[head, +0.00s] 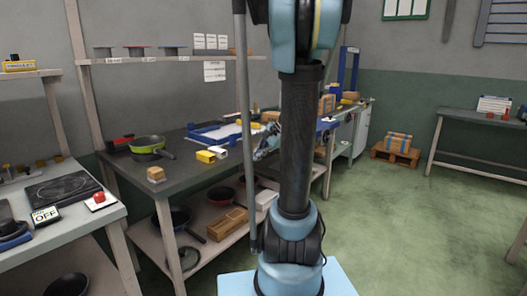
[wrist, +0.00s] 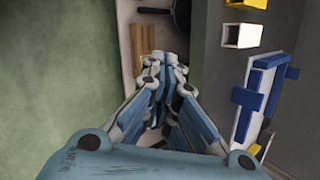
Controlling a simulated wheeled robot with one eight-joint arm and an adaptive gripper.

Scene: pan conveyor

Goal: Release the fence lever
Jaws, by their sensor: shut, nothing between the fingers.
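A blue-railed fence fixture with a white bed lies on the dark bench. It shows in the head view (head: 215,131) and at the right of the wrist view (wrist: 262,92). Small dark knobs and a blue block sit along it; I cannot tell which part is the fence lever. My gripper (wrist: 167,62) is shut and empty in the wrist view, apart from the fixture and just off the bench's edge. In the head view my gripper (head: 266,146) is partly hidden by my arm.
A yellow-and-white open box (head: 206,156) stands near the bench's front edge, with a green pan (head: 147,146) to its left. The lower shelf holds dark pans and a wooden crate (head: 227,223). The green floor at right is largely clear; a pallet (head: 396,152) stands farther back.

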